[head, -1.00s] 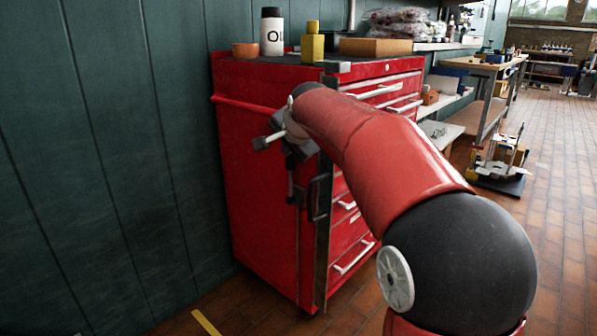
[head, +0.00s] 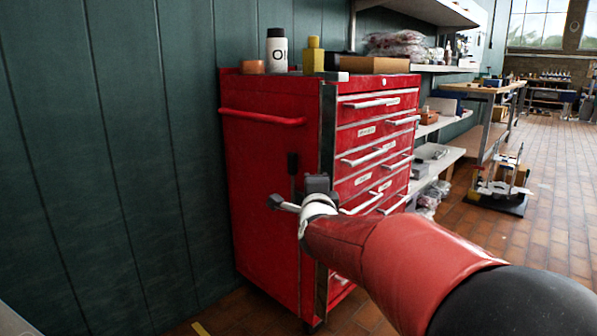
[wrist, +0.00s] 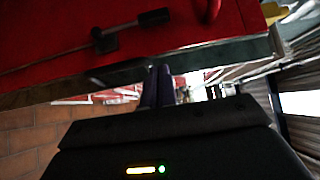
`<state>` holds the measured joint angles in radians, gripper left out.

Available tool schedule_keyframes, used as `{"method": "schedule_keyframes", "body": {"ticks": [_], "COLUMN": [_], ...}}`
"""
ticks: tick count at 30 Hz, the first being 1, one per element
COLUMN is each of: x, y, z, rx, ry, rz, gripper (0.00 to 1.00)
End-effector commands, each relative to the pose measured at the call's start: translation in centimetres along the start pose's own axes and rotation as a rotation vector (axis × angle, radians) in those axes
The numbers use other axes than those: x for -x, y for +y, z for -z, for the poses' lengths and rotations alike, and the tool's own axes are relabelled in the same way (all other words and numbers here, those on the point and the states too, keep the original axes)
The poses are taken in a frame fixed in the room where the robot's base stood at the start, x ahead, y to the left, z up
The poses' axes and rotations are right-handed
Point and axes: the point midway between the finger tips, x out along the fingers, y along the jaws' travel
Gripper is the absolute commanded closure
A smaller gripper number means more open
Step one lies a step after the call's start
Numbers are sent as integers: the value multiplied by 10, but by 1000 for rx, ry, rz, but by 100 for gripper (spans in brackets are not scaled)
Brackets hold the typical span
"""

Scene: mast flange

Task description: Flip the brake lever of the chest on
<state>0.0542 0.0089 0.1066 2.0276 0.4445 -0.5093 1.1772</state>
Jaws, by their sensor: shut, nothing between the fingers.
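The red chest (head: 262,165) stands against the dark green wall. Its brake lever (head: 292,164), with a black grip, shows on the chest's side panel and points up; its lower part is partly hidden by my wrist. In the wrist view the lever (wrist: 128,26) shows as a rod with a dark grip and a pivot block on the red panel. My gripper (wrist: 158,86) is shut and empty, its fingers apart from the lever in the picture. In the head view the gripper (head: 317,184) is a dark shape by the chest's front corner, its fingertips not clear.
A red side rail (head: 262,118) runs above the lever. White drawer handles (head: 372,103) stick out of the chest's front. Bottles (head: 276,50) and a cardboard box (head: 382,64) stand on top. The tiled floor (head: 545,210) at right is mostly open.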

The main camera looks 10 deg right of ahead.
Motion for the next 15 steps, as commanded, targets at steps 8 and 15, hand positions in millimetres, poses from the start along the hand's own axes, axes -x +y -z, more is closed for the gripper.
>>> {"method": "schedule_keyframes", "body": {"ticks": [8, 15], "x": [-7, -48], "y": [0, 0], "z": [0, 0], "rx": [1, 1], "ry": [-1, 0], "rz": [-1, -4], "gripper": [100, 100]}}
